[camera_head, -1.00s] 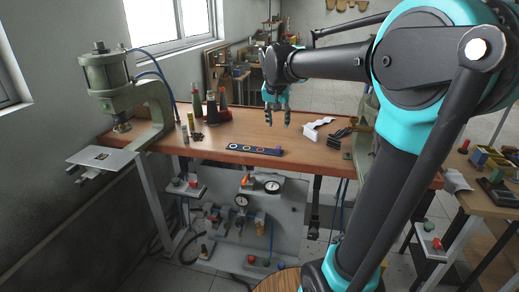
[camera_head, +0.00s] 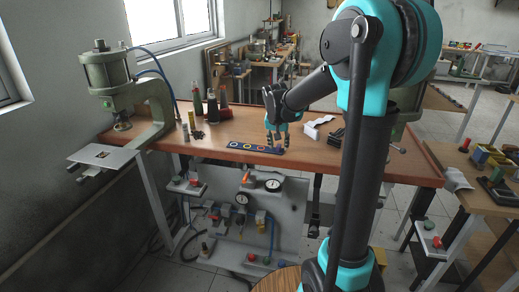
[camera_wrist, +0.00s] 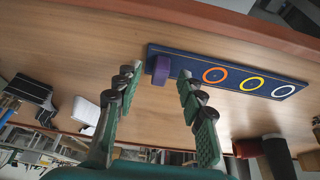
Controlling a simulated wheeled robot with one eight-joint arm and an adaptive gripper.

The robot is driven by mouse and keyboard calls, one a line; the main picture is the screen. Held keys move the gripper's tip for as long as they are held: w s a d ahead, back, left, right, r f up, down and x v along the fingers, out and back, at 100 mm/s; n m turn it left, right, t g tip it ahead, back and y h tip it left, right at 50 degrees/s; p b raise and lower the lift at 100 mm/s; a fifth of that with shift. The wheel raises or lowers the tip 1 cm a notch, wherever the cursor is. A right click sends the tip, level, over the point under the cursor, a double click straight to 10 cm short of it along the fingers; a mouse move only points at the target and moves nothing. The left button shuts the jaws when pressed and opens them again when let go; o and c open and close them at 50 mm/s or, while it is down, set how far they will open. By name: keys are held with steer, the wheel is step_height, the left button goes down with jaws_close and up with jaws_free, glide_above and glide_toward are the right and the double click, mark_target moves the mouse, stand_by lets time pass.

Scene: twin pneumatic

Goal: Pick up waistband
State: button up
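A dark blue flat strip with coloured rings (camera_head: 256,148), which looks like the waistband, lies on the wooden bench near its front edge. In the wrist view the strip (camera_wrist: 194,61) has orange, yellow and white rings and a purple block (camera_wrist: 161,69) at its left end. My gripper (camera_head: 277,139) points down over the strip's right end in the head view. In the wrist view my gripper (camera_wrist: 160,76) is open, with nothing held. Its fingertips appear on either side of the purple block; whether they are level with it or above it I cannot tell.
A white folded piece (camera_head: 314,127) and a black part (camera_head: 336,136) lie on the bench to the right. Dark bottles (camera_head: 212,107) stand at the back left, by a green press (camera_head: 150,104). The bench's front middle is mostly clear.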

steer(key=shift+w+f, duration=0.15)
steer(key=shift+f, duration=0.3)
jaws_close()
steer(key=shift+r, duration=0.15)
